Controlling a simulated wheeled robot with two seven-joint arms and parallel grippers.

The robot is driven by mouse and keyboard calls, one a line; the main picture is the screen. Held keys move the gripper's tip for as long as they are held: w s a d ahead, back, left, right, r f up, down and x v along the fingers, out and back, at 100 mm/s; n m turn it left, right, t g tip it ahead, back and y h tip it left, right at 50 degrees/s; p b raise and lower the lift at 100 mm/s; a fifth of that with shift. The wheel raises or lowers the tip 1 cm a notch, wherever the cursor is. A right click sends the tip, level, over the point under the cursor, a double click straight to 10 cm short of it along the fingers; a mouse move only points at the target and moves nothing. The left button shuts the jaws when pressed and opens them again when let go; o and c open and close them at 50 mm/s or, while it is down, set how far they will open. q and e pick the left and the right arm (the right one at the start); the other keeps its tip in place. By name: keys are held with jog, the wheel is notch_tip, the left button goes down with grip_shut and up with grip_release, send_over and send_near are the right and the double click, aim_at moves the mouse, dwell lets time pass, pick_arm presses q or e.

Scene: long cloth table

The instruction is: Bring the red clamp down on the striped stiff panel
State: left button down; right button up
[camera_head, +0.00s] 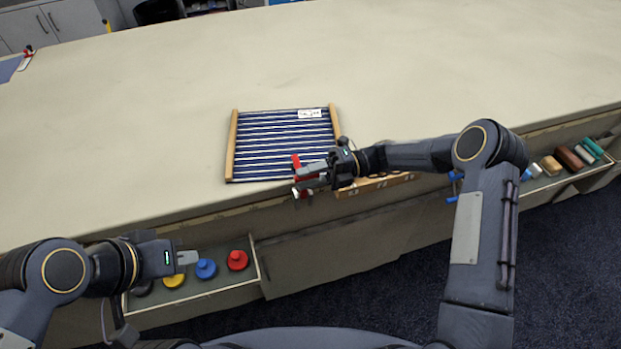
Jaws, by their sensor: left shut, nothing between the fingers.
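The striped stiff panel (275,140) lies flat on the table near its front edge. It is dark blue with white stripes, with wooden strips along its left and right sides and a white label at the top right. The red clamp (296,162) is at the panel's lower right edge, partly hidden by my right gripper (308,176). My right gripper appears shut on the clamp, with red showing on both sides of the fingers. Whether the clamp touches the panel cannot be told. My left gripper (187,257) is shut and empty, over the open drawer at the lower left.
The left drawer (261,272) holds yellow, blue and red knobbed pieces. Another open drawer (567,180) at the right holds several small blocks. A wooden item (372,184) shows below my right wrist. The long cloth table (430,70) is clear beyond the panel.

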jog(key=shift+w+r+t, duration=0.3)
jog(key=shift+w+r, duration=0.05)
jog(key=shift+w, duration=0.35)
jog(key=shift+w+d+f, duration=0.1)
jog(key=shift+d, duration=0.2)
jog(key=s+b+v, duration=0.1)
jog(key=b+v, duration=0.1)
jog(key=v, duration=0.4)
jog(key=shift+w+d+f, duration=0.15)
jog(key=shift+d+f, duration=0.15)
jog(key=shift+d, duration=0.25)
